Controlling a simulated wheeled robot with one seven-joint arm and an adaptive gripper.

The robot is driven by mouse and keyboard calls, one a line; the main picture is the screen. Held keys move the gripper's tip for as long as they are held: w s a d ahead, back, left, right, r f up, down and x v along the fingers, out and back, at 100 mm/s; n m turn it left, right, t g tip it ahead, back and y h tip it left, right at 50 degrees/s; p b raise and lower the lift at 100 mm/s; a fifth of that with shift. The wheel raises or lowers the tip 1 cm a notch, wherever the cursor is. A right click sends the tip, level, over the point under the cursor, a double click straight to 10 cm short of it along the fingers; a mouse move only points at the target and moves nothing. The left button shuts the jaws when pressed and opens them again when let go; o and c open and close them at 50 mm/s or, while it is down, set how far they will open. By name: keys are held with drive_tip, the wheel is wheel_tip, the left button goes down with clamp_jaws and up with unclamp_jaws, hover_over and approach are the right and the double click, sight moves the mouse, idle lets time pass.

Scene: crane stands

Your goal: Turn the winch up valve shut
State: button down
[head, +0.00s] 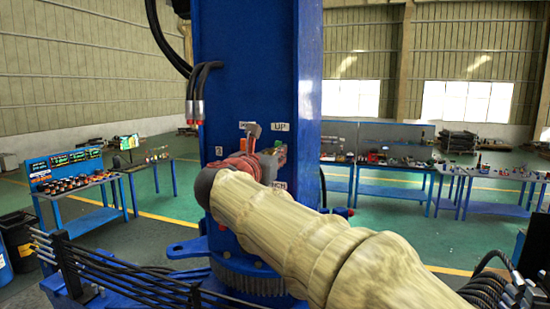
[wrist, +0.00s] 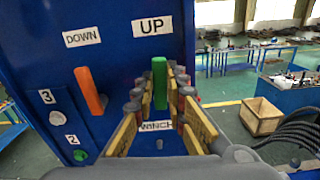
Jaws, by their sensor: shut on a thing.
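The winch up valve is a green handle (wrist: 159,80) below the UP label (wrist: 152,26) on the blue crane column. It stands about upright in the wrist view. My gripper (wrist: 157,98) has its fingers on both sides of this handle and is shut on it. The WINCH label (wrist: 156,126) shows between the fingers. In the head view my gripper (head: 255,155) is at the column, just below the UP label (head: 280,127), and my arm hides much of the valve area.
An orange handle (wrist: 90,91) stands close on the left, below the DOWN label (wrist: 82,37). A green knob (wrist: 80,155) sits lower left. Black hoses (head: 205,80) hang on the column. Workbenches (head: 380,180) and a wooden crate (wrist: 262,116) stand beyond.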

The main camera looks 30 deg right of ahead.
drive_tip(key=m+b, duration=0.3)
drive_tip(key=s+d+f+m+b, duration=0.1)
drive_tip(key=m+b, duration=0.1)
drive_tip(key=b, duration=0.2)
drive_tip(key=m+b, duration=0.3)
drive_tip(key=shift+s+d+f+m+b, duration=0.25)
drive_tip(key=shift+f+m+b, duration=0.05)
drive_tip(key=m+b, duration=0.3)
drive_tip(key=f+m+b, duration=0.1)
drive_tip(key=b, duration=0.1)
drive_tip(key=shift+s+d+m, duration=0.25)
drive_tip(key=shift+m, duration=0.05)
drive_tip(key=shift+f+m+b, duration=0.2)
drive_tip(key=shift+m+b, duration=0.8)
drive_tip(key=shift+f+m+b, duration=0.2)
drive_tip(key=shift+m+b, duration=0.8)
drive_tip(key=c, duration=1.8)
unclamp_jaws()
drive_tip(key=shift+s, duration=0.1)
drive_tip(key=v, duration=1.2)
